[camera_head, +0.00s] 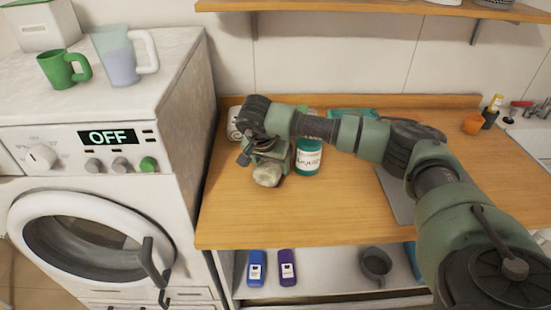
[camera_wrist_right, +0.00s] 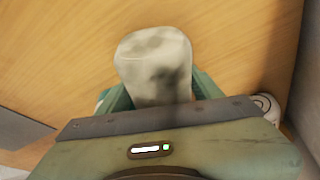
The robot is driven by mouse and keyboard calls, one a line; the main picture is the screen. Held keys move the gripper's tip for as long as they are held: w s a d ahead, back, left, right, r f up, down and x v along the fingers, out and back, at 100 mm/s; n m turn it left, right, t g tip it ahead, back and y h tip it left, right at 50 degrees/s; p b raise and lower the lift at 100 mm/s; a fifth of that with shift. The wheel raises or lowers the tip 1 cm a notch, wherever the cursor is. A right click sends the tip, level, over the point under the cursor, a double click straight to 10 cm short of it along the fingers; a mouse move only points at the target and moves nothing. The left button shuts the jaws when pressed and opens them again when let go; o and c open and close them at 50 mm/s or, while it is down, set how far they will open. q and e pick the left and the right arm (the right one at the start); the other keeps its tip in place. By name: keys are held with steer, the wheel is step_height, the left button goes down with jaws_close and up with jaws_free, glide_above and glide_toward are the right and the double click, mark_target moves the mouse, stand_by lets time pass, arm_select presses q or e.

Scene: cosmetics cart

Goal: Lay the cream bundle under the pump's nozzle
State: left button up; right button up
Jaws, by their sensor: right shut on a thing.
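The cream bundle (camera_head: 268,174) is a rounded cream-grey roll at the left part of the wooden counter. My right gripper (camera_head: 264,158) is shut on it and points down, with the bundle hanging below the fingers. In the right wrist view the bundle (camera_wrist_right: 156,62) sticks out beyond the green fingers of the right gripper (camera_wrist_right: 160,100). A teal bottle with a white label (camera_head: 308,157) stands just right of the bundle. Its top is hidden behind my right arm, so I see no nozzle. I cannot tell whether the bundle touches the counter. My left gripper is not in view.
The wooden counter (camera_head: 325,215) is clear in front. A white rolled item (camera_head: 234,123) is partly hidden behind my gripper. A grey flat panel (camera_head: 396,195) lies under my arm. A washing machine (camera_head: 100,130) stands left, with a green mug (camera_head: 63,69) on top.

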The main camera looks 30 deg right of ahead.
steer(key=shift+w+d+r+p, duration=0.1)
steer(key=shift+w+d+p, duration=0.15)
steer(key=shift+w+d, duration=0.25)
steer(key=shift+w+d+r+p, duration=0.1)
steer(key=shift+w+d+p, duration=0.15)
steer(key=shift+d, duration=0.35)
steer(key=shift+p+x, duration=0.3)
steer(key=shift+x, duration=0.55)
steer(key=shift+f, duration=0.15)
steer(key=o, duration=1.4)
steer(key=shift+f, duration=0.15)
